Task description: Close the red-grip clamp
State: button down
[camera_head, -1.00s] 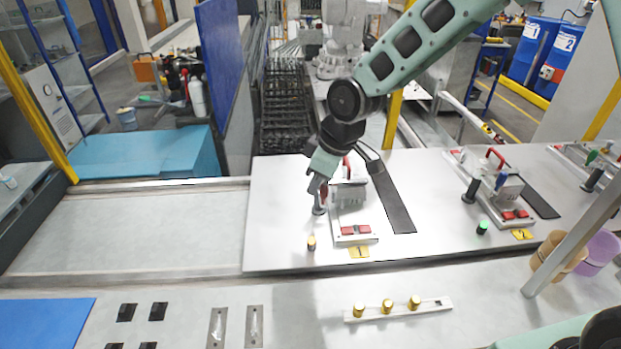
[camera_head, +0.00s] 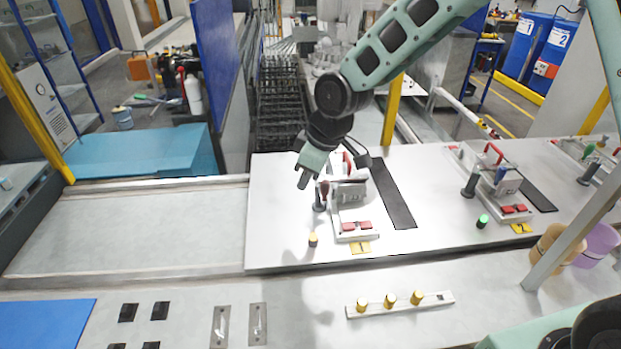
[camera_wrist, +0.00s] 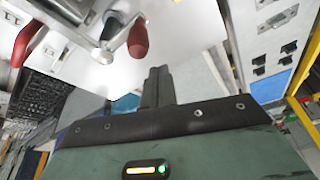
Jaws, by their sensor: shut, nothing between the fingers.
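The red-grip clamp (camera_head: 324,188) is on the left side of the fixture at station 1. Its dark red grip stands roughly upright in the head view, beside a black post. In the wrist view the red grip (camera_wrist: 138,38) is at the end of a bright metal lever, near the top centre. My gripper (camera_head: 303,183) is shut and empty, just to the left of the grip with a small gap. In the wrist view my closed fingers (camera_wrist: 158,75) point toward the grip and appear apart from it. The clamp's pressing end is not clear.
The fixture (camera_head: 350,195) also carries a red carrying handle (camera_head: 348,163) and red pads (camera_head: 356,226). A yellow-topped button (camera_head: 313,240) stands in front. A second fixture (camera_head: 505,185) is to the right. The white table left of my gripper is clear.

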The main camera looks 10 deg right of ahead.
jog(key=w+a+r+b+v, duration=0.1)
jog(key=b+v, duration=0.2)
jog(key=v, duration=0.6)
jog(key=s+d+f+m+g+h+b, duration=0.1)
jog(key=s+f+b, duration=0.3)
jog(key=s, duration=1)
jog(key=s+d+f+m+h+b, duration=0.1)
jog(key=s+d+f+m+b, duration=0.1)
jog(key=s+f, duration=0.6)
jog(key=s+m+b, duration=0.1)
jog(key=s+b, duration=0.1)
jog(key=s, duration=0.4)
jog(key=shift+f+g+h, duration=0.4)
